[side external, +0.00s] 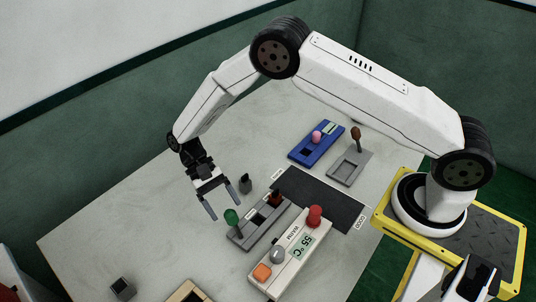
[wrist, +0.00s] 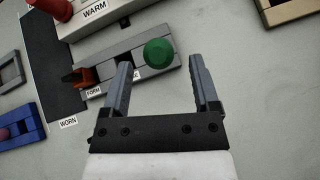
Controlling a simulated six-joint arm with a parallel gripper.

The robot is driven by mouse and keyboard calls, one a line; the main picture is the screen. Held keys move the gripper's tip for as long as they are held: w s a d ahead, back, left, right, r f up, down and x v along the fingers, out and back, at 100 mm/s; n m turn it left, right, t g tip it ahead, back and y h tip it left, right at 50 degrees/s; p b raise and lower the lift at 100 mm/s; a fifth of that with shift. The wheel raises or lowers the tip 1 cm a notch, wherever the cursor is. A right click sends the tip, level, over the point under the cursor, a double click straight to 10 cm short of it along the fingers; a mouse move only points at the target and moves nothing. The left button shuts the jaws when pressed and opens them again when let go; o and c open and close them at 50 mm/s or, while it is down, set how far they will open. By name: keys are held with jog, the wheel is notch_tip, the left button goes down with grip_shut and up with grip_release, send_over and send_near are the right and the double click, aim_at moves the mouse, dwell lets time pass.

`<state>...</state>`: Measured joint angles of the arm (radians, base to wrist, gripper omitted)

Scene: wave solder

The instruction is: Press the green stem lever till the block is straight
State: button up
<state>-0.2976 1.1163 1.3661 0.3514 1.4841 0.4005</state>
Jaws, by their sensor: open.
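The green-topped stem lever (side external: 232,217) rises from the left end of a long grey fixture (side external: 262,222). In the wrist view the round green knob (wrist: 158,53) shows from above, between and just beyond my fingertips. My gripper (side external: 224,208) is open and empty, above the table near the knob; its two fingers also show in the wrist view (wrist: 160,66). I see no clear contact with the knob. A small orange-brown piece (wrist: 82,77) sits at the fixture's other end, beside a FORM label. I cannot tell whether it is the block, or whether it is straight.
A white WARM unit (side external: 292,262) with red, grey and orange controls and a 55 °C display stands close beside the fixture. A dark mat (side external: 325,204) lies behind.

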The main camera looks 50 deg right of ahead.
jog(key=v, duration=0.4)
jog(key=shift+w+r, duration=0.15)
jog(key=shift+w, duration=0.1)
jog(key=shift+d, duration=0.1)
jog(key=s+d+r+n+t, duration=0.1)
jog(key=s+d+r+t, duration=0.4)
jog(key=d, duration=0.3)
jog(key=s+d+r+n+t+h, duration=0.1)
jog(key=s+d+r+n+t, duration=0.1)
jog(key=s+d+r+t, duration=0.2)
jog(key=s+d+t, duration=0.3)
jog(key=d, duration=0.2)
jog(key=shift+s+r+h, duration=0.3)
jog(key=shift+s+r, duration=0.05)
jog(key=shift+r, duration=0.05)
